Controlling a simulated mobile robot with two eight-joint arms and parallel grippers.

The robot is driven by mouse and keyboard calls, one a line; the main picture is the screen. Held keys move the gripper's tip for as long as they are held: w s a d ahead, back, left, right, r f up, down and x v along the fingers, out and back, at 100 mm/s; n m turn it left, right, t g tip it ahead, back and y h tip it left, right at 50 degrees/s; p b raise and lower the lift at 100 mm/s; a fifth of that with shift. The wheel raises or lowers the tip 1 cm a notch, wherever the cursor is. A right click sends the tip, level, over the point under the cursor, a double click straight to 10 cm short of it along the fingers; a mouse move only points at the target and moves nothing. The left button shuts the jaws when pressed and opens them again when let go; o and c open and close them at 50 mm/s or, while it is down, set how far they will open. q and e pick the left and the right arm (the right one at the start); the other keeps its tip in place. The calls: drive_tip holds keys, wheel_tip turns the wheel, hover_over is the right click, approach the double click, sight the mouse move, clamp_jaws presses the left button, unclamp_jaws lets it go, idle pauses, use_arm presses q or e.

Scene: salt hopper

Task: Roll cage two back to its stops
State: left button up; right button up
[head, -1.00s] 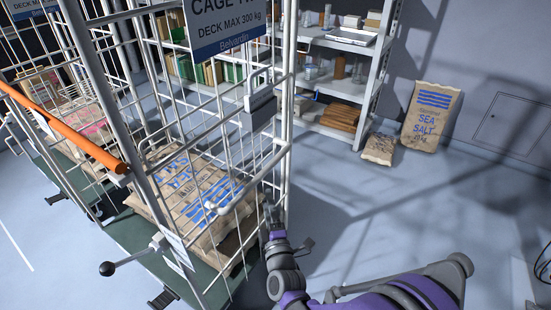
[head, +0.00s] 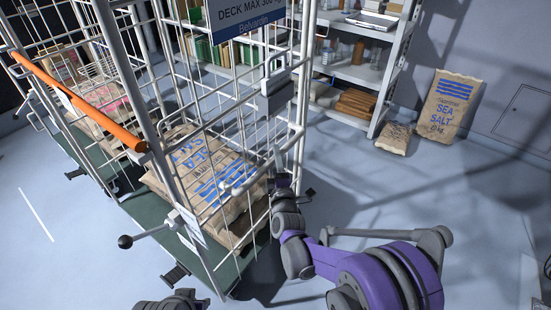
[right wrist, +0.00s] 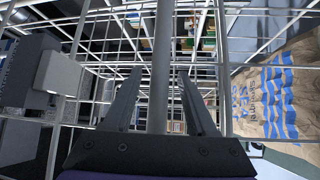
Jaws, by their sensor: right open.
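The near roll cage (head: 160,110) is a light grey wire frame on a green deck (head: 150,222), with paper salt sacks (head: 205,175) inside. Its blue sign (head: 245,20) is cut off at the top. A short white bar (head: 248,177) stands out from its near side.
Another cage (head: 70,85) with an orange bar (head: 75,103) stands close on the left. A black-knobbed lever (head: 125,241) sticks out low from the near cage. A shelf rack (head: 385,85) and two salt sacks (head: 450,105) stand behind.

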drive_tip(key=shift+c, duration=0.2)
clamp_jaws()
idle(1.2)
